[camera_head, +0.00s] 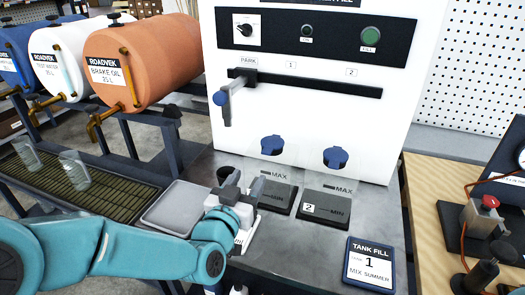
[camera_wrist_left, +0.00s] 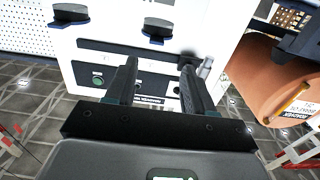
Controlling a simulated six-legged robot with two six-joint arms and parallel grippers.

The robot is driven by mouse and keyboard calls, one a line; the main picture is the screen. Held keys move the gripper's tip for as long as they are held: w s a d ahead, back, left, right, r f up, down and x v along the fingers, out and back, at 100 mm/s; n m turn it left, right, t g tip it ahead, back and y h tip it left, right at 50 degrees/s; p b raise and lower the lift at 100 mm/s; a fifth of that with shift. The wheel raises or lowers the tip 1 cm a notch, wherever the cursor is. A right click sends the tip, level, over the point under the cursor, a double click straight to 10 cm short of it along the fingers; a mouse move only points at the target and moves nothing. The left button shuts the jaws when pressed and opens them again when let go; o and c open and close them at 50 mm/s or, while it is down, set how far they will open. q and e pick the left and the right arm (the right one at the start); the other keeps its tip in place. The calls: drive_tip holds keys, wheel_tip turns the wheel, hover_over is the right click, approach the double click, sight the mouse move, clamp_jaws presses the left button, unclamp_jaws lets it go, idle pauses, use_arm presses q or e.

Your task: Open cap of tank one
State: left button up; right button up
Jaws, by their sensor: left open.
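Two blue caps sit low on the white cabinet front. The left cap (camera_head: 272,145) is above the left MAX/MIN tank, under the rail's 1 label, and the right cap (camera_head: 336,158) is above the tank marked 2. Both look seated. In the left wrist view, which is upside down, the left cap (camera_wrist_left: 157,28) and right cap (camera_wrist_left: 70,13) show at the top. My left gripper (camera_head: 245,184) is open and empty, below and left of the left cap, apart from it. Its fingers (camera_wrist_left: 159,68) also show in the wrist view. My right gripper is out of view.
A filling nozzle (camera_head: 226,105) hangs at PARK on the dark rail. A card (camera_head: 371,263) reads tank fill, tank 1, mix summer. An orange brake oil drum (camera_head: 150,65) stands left. A grey tray (camera_head: 172,206) lies beside my arm. Tools stand on the right bench.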

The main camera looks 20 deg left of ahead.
sight(265, 154)
use_arm(q)
drive_tip(key=w+p, duration=0.1)
drive_tip(key=w, duration=0.6)
drive_tip(key=w+d+p, duration=0.1)
drive_tip(key=w, duration=0.2)
drive_tip(key=shift+w+r+p, duration=0.2)
drive_tip(key=shift+w+p, duration=0.05)
drive_tip(key=shift+p, duration=0.1)
drive_tip(key=shift+w+a+f, duration=0.1)
drive_tip(key=shift+a, duration=0.05)
drive_tip(key=shift+w+f, duration=0.1)
drive_tip(key=shift+c, duration=0.3)
clamp_jaws()
